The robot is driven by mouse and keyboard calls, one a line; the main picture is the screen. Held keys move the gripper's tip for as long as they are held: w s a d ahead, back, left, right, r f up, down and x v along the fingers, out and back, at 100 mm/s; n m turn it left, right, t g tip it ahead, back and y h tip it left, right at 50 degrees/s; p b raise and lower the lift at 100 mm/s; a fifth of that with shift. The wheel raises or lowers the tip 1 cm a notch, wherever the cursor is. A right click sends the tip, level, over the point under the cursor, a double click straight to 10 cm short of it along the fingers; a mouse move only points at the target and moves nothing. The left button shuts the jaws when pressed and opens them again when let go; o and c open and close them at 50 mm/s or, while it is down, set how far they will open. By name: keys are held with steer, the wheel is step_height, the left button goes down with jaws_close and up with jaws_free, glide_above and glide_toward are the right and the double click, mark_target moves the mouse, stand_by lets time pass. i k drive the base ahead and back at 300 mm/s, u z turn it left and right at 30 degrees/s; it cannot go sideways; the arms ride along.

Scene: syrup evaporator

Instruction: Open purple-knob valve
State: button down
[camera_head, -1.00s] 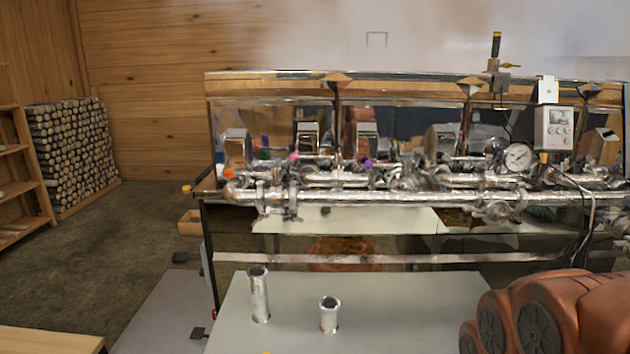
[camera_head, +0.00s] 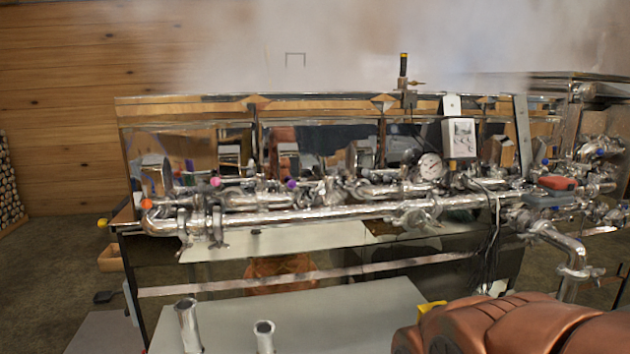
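The purple knob (camera_head: 291,184) sits on the silver pipework (camera_head: 330,212) at the front of the evaporator, left of the middle in the head view. A pink knob (camera_head: 215,182) and an orange knob (camera_head: 146,204) are to its left on the same pipework. The knob is small here, so I cannot tell how its valve is turned. My copper-coloured arm shows at the bottom right, well apart from the knob. My gripper is not in view.
A round gauge (camera_head: 430,166) and a grey control box (camera_head: 459,137) stand right of the purple knob. Two upright metal tubes (camera_head: 188,325) rise from the pale surface in front (camera_head: 340,318). Steam hangs above the evaporator (camera_head: 250,104).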

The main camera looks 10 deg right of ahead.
mark_target(328, 182)
steer(key=u, duration=0.55)
steer(key=i, duration=0.65)
steer(key=u, duration=0.15)
